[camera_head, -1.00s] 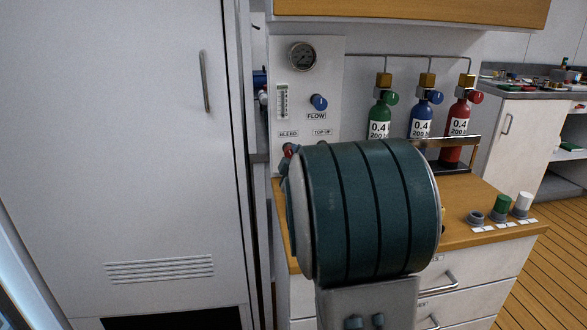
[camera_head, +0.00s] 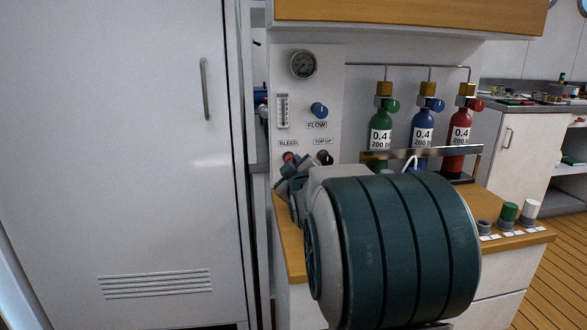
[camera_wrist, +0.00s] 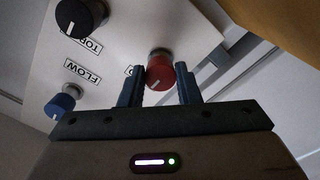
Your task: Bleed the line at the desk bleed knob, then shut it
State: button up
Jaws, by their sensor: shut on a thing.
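The round gauge (camera_head: 303,65) is too small to read.
The black TOP UP knob (camera_head: 324,158) is close on the right of the bleed knob, and the blue FLOW knob (camera_head: 319,110) is above. Green (camera_head: 380,135), blue (camera_head: 422,125) and red (camera_head: 460,130) cylinders stand behind a metal rail (camera_head: 420,153). A tall white cabinet (camera_head: 120,150) is at left.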

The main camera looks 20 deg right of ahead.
jog(key=shift+f, duration=0.1)
jog(key=o, duration=1)
jog(key=shift+c, duration=0.2)
jog(key=shift+s, duration=0.15)
jog(key=p+v, duration=0.2)
jog(key=v, duration=1)
jog(key=shift+r, duration=0.2)
jog(key=shift+v, duration=0.75)
jog(key=shift+f, duration=0.1)
jog(key=s+a+r+m+g+y+p, duration=0.2)
jog(key=s+a+r+g+p, duration=0.4)
jog(key=p, duration=0.8)
jog(key=s+a+r+m+g+y+p, duration=0.3)
jog(key=s+a+r+g+p, duration=0.4)
jog(key=s+p, duration=0.5)
jog(key=a+g+p, duration=0.1)
jog(key=p, duration=0.2)
jog(key=shift+s+m+g, duration=0.3)
jog(key=shift+s+m, duration=0.1)
